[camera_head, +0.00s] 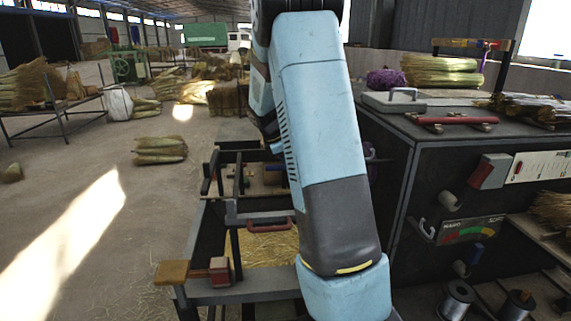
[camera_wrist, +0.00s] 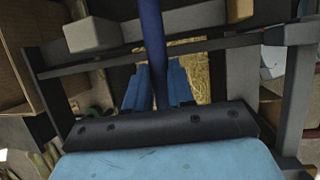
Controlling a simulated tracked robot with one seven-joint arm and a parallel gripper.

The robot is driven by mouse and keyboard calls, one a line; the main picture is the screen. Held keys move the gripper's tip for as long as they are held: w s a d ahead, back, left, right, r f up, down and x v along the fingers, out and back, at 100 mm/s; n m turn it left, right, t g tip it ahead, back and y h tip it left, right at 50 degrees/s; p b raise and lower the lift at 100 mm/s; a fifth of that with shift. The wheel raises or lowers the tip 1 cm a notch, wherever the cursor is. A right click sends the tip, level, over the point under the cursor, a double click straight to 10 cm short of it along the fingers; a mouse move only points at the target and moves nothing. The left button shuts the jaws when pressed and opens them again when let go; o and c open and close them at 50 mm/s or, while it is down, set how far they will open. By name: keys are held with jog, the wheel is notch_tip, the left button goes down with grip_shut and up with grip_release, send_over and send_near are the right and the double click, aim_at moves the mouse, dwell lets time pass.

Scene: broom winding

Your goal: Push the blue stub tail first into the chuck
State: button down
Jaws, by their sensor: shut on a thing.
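The blue stub (camera_wrist: 152,30) is a dark blue rod that runs from the top edge of the wrist view down between the two lighter blue fingers of my gripper (camera_wrist: 158,82). The gripper is shut on it. The stub's upper end runs out of the picture and its lower end is hidden by the gripper body. In the head view my arm covers the gripper and the stub. I cannot make out the chuck for sure in either view, nor whether the stub touches it.
A dark bench frame (camera_head: 245,297) with straw (camera_head: 262,250) inside stands below my arm. It carries a red handle (camera_head: 270,225) and a red block (camera_head: 219,268). Open floor lies left.

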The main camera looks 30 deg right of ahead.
jog(key=shift+s+d, duration=0.15)
jog(key=shift+d, duration=0.1)
jog(key=c, duration=0.9)
grip_release()
jog(key=v, duration=1.3)
jog(key=s+a+r+m+t+y, duration=0.1)
jog(key=s+a+r+m, duration=0.2)
jog(key=s+a, duration=0.35)
jog(key=s+a+r+m+t+y, duration=0.2)
jog(key=s+a+r+m, duration=0.1)
jog(key=s, duration=0.6)
jog(key=s+a+f+m+t+y, duration=0.1)
jog(key=s+a+m, duration=0.2)
jog(key=s, duration=0.5)
jog(key=s+a+f+m+t, duration=0.1)
jog(key=s+a+m, duration=0.3)
jog(key=s, duration=0.5)
jog(key=shift+f+t+y, duration=0.25)
jog(key=shift+t+y, duration=0.05)
jog(key=shift+y, duration=0.1)
